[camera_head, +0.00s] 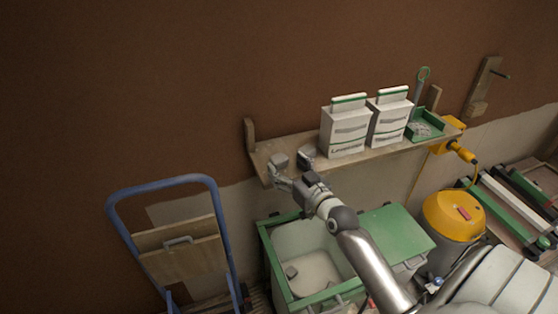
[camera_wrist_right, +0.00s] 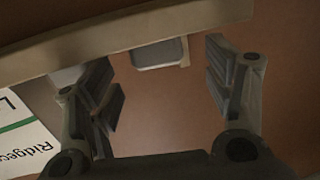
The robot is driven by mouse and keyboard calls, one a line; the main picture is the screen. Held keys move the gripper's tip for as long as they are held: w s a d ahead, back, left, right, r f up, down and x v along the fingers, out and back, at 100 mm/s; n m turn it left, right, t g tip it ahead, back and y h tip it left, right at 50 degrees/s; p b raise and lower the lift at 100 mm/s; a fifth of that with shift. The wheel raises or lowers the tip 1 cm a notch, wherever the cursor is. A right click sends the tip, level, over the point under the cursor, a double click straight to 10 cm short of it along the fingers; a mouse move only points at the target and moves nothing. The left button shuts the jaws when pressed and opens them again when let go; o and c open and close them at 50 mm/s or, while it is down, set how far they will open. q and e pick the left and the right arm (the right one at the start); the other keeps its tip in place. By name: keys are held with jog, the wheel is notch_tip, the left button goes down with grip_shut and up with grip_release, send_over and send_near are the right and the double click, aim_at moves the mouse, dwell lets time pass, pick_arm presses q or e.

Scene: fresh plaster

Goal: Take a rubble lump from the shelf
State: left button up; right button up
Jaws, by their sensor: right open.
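My right gripper (camera_head: 292,160) is open at the left end of the wooden shelf (camera_head: 372,155). In the right wrist view its two fingers (camera_wrist_right: 165,90) stand wide apart, with nothing held between them. A small grey block (camera_wrist_right: 160,53), which looks like a rubble lump, shows between and beyond the fingers, by the pale shelf edge (camera_wrist_right: 60,50). I cannot tell from the head view whether it touches a finger, as the gripper covers that part of the shelf. My left gripper is out of view.
Two white cartons (camera_head: 345,130) (camera_head: 389,120) stand on the shelf right of the gripper, then a green tray (camera_head: 437,122). A blue hand truck (camera_head: 216,220) stands left.

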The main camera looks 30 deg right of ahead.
aim_at(283, 162)
jog(key=shift+w+r, duration=0.15)
jog(key=shift+w, duration=0.1)
jog(key=shift+w+d+f+p, duration=0.1)
jog(key=shift+w+p, duration=0.25)
jog(key=shift+w, duration=0.8)
jog(key=shift+w+d+f+p, duration=0.1)
jog(key=shift+w+p, duration=0.25)
jog(key=shift+w, duration=0.8)
jog(key=c, duration=1.2)
jog(key=shift+c, duration=0.2)
